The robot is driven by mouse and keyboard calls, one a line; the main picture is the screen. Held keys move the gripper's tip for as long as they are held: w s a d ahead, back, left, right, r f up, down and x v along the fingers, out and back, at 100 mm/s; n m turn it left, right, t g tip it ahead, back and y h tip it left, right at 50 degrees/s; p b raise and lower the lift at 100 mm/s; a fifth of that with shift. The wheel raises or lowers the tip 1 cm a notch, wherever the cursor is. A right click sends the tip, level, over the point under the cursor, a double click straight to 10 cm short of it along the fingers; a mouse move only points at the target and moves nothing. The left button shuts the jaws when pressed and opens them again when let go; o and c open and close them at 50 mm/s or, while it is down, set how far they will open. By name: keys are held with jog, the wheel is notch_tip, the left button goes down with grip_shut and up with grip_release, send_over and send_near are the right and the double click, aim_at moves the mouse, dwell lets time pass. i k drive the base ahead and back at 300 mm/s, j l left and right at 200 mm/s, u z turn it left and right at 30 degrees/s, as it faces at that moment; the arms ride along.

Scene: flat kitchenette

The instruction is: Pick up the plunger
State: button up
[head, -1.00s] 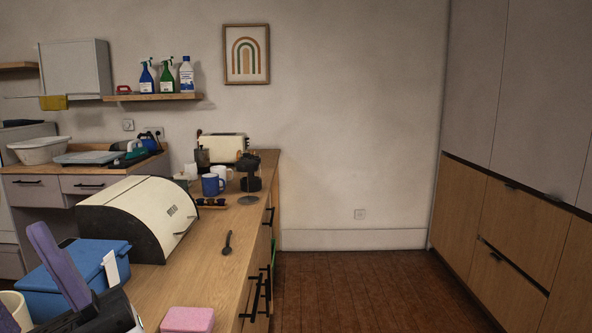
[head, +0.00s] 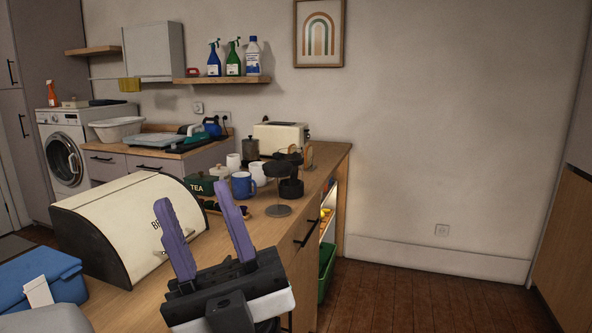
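A thing with a dark top and a thin flat grey disc (head: 278,211) at its foot stands upright on the wooden counter, in the middle of the head view. It looks like a coffee plunger, though its stem is hard to make out against the dark things around it. My gripper (head: 194,197) is in front of it, lower and to the left in the picture. Its two purple fingers are spread, with nothing between them. They overlap the bread bin in the view.
A black cup-like thing (head: 291,188) stands close by the disc. A blue mug (head: 243,185), a green tea tin (head: 200,184) and a toaster (head: 281,136) crowd the counter behind. The cream bread bin (head: 122,222) and a blue box (head: 40,279) are at left. Floor on the right is clear.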

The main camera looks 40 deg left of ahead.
aim_at(278, 169)
jog(key=i+l+u, duration=0.1)
jog(key=i+u, duration=0.25)
jog(key=i, duration=0.15)
jog(key=i+l+u, duration=0.3)
jog(key=i, duration=0.2)
jog(key=i+l+u, duration=0.2)
jog(key=u, duration=0.2)
jog(key=i+l+u, duration=0.6)
jog(key=u, duration=0.25)
jog(key=i+l+u, duration=0.1)
jog(key=l+u, duration=0.3)
jog(key=l, duration=0.15)
